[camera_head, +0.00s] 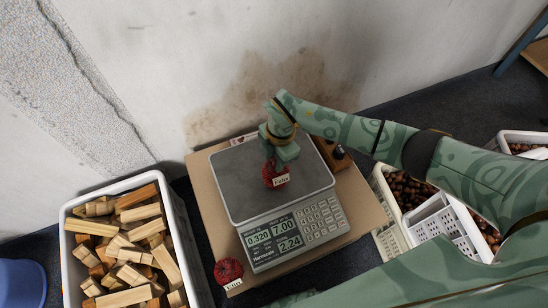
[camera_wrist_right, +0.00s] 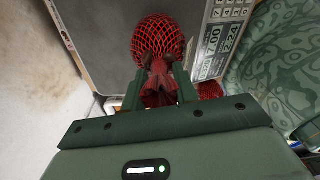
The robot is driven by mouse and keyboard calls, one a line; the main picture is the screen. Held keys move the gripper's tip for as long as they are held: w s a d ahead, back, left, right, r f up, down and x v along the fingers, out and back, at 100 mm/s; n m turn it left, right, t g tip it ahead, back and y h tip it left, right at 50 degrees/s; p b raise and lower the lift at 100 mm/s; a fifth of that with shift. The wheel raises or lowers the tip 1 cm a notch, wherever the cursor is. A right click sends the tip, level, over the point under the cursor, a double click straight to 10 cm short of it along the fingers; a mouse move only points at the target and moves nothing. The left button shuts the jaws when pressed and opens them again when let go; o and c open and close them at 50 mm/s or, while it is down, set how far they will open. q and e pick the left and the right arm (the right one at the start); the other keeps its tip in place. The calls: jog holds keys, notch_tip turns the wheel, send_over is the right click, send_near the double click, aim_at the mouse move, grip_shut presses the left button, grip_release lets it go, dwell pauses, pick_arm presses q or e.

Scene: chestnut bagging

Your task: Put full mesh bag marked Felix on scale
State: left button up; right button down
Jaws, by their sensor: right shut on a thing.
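A full red mesh bag (camera_head: 270,176) with a small label reading "Felix" is over the middle of the scale's grey plate (camera_head: 247,204). My right gripper (camera_head: 281,157) is shut on the gathered neck of this bag from above. In the right wrist view the netted bag (camera_wrist_right: 158,38) bulges out beyond the fingers. The scale display (camera_head: 271,233) shows 0.320, 7.00 and 2.24. The bag's underside is hidden, but the nonzero reading fits contact with the plate. My left gripper is not in view.
A second labelled red mesh bag (camera_head: 228,270) sits at the front left of the cardboard (camera_head: 200,184) under the scale. A white crate (camera_head: 66,240) of wood blocks stands left. White baskets (camera_head: 388,236) with chestnuts stand right, under my right arm. The wall is close behind.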

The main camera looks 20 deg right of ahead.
jog(key=c, duration=1.1)
grip_release()
jog(key=r+p, duration=0.2)
jog(key=r, duration=0.1)
jog(key=d+r+p, duration=0.1)
jog(key=r+p, duration=0.1)
jog(key=r, duration=0.2)
jog(key=r+p, duration=0.2)
jog(key=r, duration=0.2)
jog(key=shift+w+d+r, duration=0.15)
jog(key=shift+w+r, duration=0.05)
jog(key=shift+r, duration=0.05)
jog(key=shift+r+p, duration=0.35)
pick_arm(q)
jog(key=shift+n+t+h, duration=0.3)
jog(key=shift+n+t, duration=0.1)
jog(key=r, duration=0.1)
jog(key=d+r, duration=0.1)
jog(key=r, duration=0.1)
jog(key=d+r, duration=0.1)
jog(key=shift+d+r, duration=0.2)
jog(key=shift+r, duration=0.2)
